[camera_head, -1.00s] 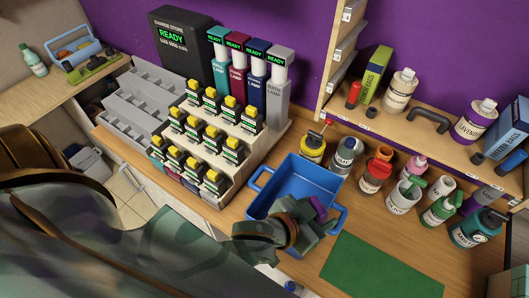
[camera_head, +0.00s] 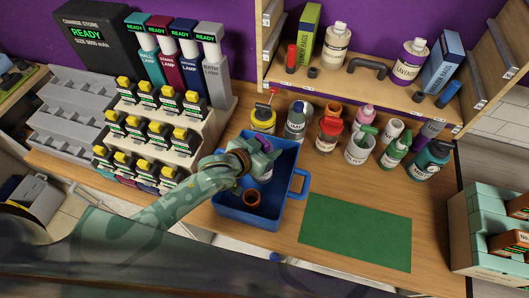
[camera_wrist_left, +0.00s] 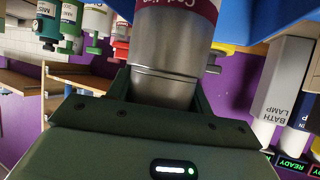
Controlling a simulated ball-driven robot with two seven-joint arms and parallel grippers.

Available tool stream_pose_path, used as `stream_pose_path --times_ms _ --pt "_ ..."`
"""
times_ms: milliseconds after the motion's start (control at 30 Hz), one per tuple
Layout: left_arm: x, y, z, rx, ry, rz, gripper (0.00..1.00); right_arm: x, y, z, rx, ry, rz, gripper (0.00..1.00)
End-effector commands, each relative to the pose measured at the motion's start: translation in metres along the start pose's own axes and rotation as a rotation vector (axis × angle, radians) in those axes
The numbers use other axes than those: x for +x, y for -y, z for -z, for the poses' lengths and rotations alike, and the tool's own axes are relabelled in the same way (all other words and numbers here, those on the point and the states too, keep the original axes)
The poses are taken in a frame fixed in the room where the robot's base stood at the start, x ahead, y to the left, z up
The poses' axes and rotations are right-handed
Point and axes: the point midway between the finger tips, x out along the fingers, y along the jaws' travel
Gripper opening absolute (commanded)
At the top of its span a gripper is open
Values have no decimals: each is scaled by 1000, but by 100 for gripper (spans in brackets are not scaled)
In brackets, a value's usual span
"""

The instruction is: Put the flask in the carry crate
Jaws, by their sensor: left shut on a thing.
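The carry crate (camera_head: 232,217) is a blue open box with a side handle, on the wooden bench. My left gripper (camera_head: 264,152) is over the crate's far part. It is shut on a metal cylinder with a red label, likely the flask, seen close up in the left wrist view (camera_wrist_left: 172,60). In the head view my gripper hides most of the held thing; a pale part of it (camera_head: 264,173) shows below the fingers, inside the crate's outline. I cannot tell whether it touches the crate floor. My right gripper is not in view.
A small brown cylinder (camera_head: 252,198) stands in the crate's near part. Several bottles, including a yellow one (camera_head: 263,119) and a grey one (camera_head: 297,121), stand behind the crate. A battery rack (camera_head: 150,140) is at left. A green mat (camera_head: 355,232) is clear at right.

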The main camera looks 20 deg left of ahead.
Motion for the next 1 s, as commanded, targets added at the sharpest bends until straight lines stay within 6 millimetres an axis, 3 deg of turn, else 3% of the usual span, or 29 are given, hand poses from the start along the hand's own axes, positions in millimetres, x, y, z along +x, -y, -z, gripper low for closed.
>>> stream_pose_path --times_ms 200,400,767,800,867,1000 --pt "14 10 -8 -1 -3 1 0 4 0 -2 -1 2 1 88" --pt "28 8 -33 -1 -3 -1 0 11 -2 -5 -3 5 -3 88" --pt "29 8 -36 -1 -3 -1 0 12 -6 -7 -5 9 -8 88" --pt "29 8 -38 0 -1 -1 57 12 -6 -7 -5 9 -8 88" --pt "29 8 -37 0 -1 -1 73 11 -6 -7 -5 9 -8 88" --pt "29 8 -37 0 -1 -1 73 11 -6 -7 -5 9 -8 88"
